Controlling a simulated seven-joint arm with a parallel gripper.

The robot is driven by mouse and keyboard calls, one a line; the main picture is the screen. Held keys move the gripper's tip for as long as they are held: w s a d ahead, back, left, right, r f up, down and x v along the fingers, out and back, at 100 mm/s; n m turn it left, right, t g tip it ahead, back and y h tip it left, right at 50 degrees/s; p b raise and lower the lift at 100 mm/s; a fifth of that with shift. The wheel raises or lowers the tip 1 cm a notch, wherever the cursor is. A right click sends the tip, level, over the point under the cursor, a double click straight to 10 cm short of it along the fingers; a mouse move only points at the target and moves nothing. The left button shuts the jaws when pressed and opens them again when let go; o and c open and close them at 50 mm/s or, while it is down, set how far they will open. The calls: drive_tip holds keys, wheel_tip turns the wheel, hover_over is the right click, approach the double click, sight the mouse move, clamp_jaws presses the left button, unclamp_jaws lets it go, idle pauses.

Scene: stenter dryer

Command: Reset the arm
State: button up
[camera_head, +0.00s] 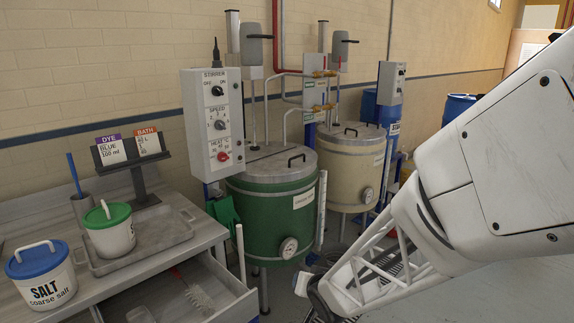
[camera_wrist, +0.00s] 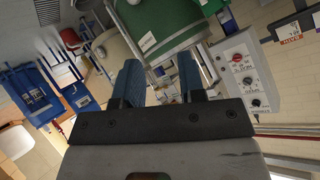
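My arm (camera_head: 500,170) reaches in from the right of the head view and slopes down toward the lower middle, in front of the vats. Its fingers cannot be made out there. In the wrist view the two blue fingers of my gripper (camera_wrist: 160,78) stand apart with nothing held between them. The wrist view is tilted, and the green vat (camera_wrist: 165,22) shows beyond the fingertips. The green vat also stands in the middle of the head view (camera_head: 255,218), with a round gauge low on its front.
A cream vat (camera_head: 348,180) stands behind the green one. The stirrer control box (camera_head: 213,125) is at its left. A metal bench (camera_head: 195,245) at left holds a blue-lidded salt tub (camera_head: 42,278), a green-lidded tub (camera_head: 108,230) on a tray, and a card stand (camera_head: 140,172). Its drawer (camera_head: 180,290) is open.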

drive_tip(key=s+d+r+g+h, duration=0.1)
drive_tip(key=s+d+r, duration=0.3)
drive_tip(key=s, duration=0.5)
drive_tip(key=s+d+r+g+h, duration=0.1)
drive_tip(key=s+d+r+g, duration=0.3)
drive_tip(key=s+r, duration=0.3)
drive_tip(key=s+d+r+n+g+h, duration=0.1)
drive_tip(key=s+d+r, duration=0.4)
drive_tip(key=s, duration=0.5)
drive_tip(key=shift+s+d+r+g+h, duration=0.15)
drive_tip(key=shift+s+d+g+h, duration=0.3)
drive_tip(key=shift+g, duration=0.45)
